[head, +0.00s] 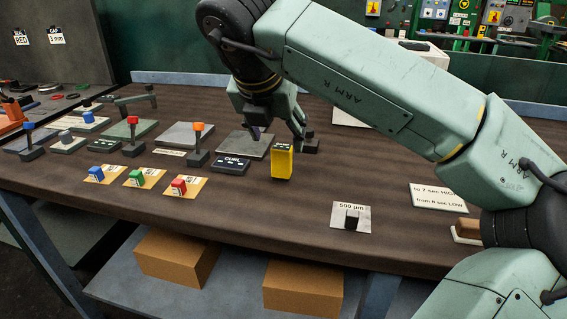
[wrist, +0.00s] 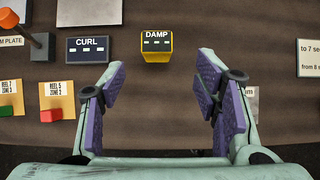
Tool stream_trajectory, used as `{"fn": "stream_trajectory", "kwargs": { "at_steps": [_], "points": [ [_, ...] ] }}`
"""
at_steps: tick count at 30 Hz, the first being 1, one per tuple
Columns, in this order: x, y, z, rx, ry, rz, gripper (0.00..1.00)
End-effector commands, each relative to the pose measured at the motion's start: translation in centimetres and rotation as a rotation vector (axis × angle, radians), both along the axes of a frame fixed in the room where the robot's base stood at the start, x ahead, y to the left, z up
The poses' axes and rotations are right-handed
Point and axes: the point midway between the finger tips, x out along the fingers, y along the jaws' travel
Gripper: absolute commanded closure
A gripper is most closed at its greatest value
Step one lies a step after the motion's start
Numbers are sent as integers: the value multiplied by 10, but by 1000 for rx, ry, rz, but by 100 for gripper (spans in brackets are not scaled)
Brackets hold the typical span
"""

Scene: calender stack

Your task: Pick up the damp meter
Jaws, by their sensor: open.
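The damp meter is a yellow block with a dark top face, standing on the brown bench. In the head view the damp meter (head: 282,163) is near the middle, just below and in front of my gripper (head: 275,138). In the wrist view the damp meter (wrist: 156,47), labelled DAMP, lies beyond the fingertips, near the middle of the gap between them. My gripper (wrist: 164,80) is open, with its purple pads apart and nothing between them. The fingers do not touch the meter in the wrist view.
A dark block labelled CURL (wrist: 90,49) stands left of the damp meter. Cards with blue, green and red blocks (head: 179,187) lie further left. A 500 µm card with a black block (head: 352,219) lies to the right. Bare bench lies in front of the meter.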

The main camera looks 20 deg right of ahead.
Motion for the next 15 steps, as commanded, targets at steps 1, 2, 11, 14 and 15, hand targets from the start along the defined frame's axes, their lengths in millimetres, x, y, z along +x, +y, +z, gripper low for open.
{"fn": "stream_trajectory", "kwargs": {
  "at_steps": [1,2,11,14,15],
  "points": [
    [4,-2,-8,3,2,3,43],
    [6,-3,-11,3,2,3,43],
    [21,-12,-32,4,1,7,43],
    [31,-17,-41,5,3,7,43],
    [35,-20,-45,6,2,7,43]
  ]
}}
